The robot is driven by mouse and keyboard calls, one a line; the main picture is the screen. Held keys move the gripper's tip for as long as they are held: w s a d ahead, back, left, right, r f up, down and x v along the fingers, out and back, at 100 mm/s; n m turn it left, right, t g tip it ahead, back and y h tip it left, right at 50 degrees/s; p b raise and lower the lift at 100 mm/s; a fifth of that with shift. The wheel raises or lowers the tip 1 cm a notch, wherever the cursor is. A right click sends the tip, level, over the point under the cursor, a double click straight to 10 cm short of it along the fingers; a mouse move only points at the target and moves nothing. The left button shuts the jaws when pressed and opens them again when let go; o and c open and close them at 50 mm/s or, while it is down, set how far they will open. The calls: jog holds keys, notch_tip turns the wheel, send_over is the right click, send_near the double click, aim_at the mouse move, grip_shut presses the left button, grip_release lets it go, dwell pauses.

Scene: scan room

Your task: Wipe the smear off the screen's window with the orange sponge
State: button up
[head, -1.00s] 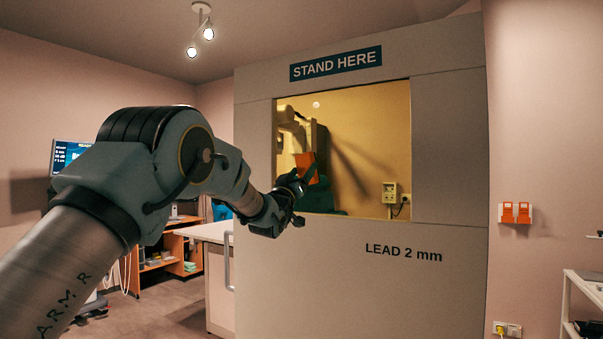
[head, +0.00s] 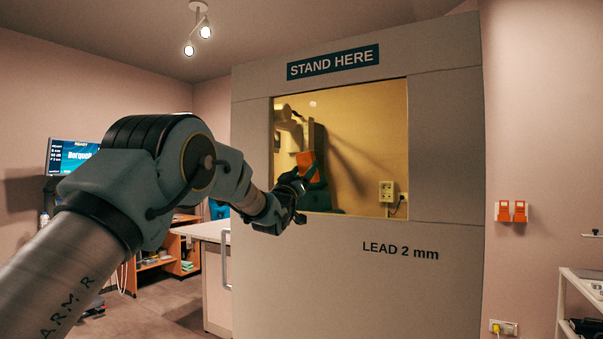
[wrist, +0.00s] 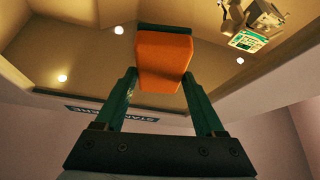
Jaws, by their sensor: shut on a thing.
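My gripper (head: 306,178) is in front of the lower left part of the screen's window (head: 360,130). It is shut on the orange sponge (head: 305,161). In the wrist view the sponge (wrist: 163,61) sits between the two green fingers, with the window (wrist: 90,60) behind it. I cannot tell whether the sponge touches the pane. The screen (head: 350,275) is a tall grey panel marked "STAND HERE" and "LEAD 2 mm". I cannot make out a smear on the window; my gripper and the sponge cover part of it.
A white-topped table (head: 212,231) stands left of the screen. A wooden shelf unit (head: 178,250) and a lit monitor (head: 72,157) are farther left.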

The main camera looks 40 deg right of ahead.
jog(key=s+b, duration=0.3)
jog(key=shift+s+d+f, duration=0.1)
jog(key=shift+s+d, duration=0.05)
jog(key=shift+d, duration=0.25)
jog(key=shift+w+a, duration=0.2)
jog(key=shift+w, duration=0.7)
jog(key=shift+w+a, duration=0.2)
jog(key=shift+w, duration=0.95)
